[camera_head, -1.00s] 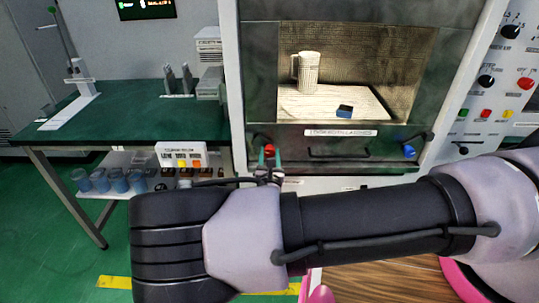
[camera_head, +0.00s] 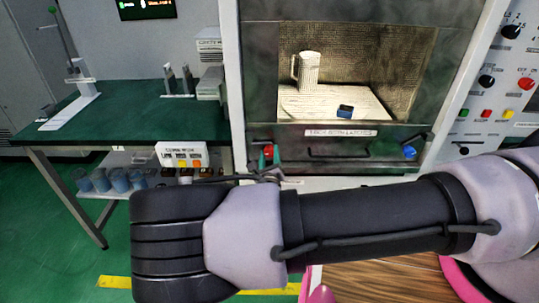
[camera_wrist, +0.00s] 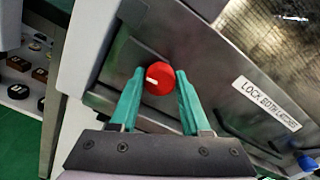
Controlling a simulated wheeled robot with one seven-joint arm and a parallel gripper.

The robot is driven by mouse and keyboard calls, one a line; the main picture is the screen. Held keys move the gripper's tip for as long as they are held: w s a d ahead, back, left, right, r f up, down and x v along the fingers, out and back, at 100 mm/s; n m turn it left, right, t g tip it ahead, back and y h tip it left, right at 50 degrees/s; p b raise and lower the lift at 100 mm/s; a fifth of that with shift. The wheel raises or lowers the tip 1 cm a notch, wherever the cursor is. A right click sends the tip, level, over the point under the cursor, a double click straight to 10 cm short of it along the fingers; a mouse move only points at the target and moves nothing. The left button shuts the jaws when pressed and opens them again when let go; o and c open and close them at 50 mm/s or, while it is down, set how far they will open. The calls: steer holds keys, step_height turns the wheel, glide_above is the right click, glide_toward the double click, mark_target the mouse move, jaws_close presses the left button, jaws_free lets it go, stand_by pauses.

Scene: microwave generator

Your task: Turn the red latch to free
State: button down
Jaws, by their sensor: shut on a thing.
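The red latch (camera_wrist: 158,78) is a round red knob with a white mark on the lower left of the microwave generator's front panel. It also shows in the head view (camera_head: 268,152), partly covered by my fingers. My gripper (camera_wrist: 160,88) has its two green fingertips on either side of the knob, shut on it. In the head view my gripper (camera_head: 269,156) is small and mostly behind my arm. The blue latch (camera_head: 409,152) is at the right end of the same panel; its edge also shows in the wrist view (camera_wrist: 307,163).
A dark handle bar (camera_head: 340,153) runs between the latches under a label (camera_head: 340,133). Above, a lit chamber holds a pale mug (camera_head: 307,72) and a small blue block (camera_head: 345,111). A green bench (camera_head: 130,115) stands left; knobs and buttons fill the right panel.

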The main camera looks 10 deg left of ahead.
steer(key=n, duration=0.5)
steer(key=shift+a+f+n, duration=0.1)
steer(key=shift+n, duration=0.2)
steer(key=n, duration=0.4)
steer(key=shift+n, duration=0.7)
steer(key=shift+c, duration=1.8)
jaws_free()
steer(key=v, duration=1.1)
steer(key=shift+w, duration=0.1)
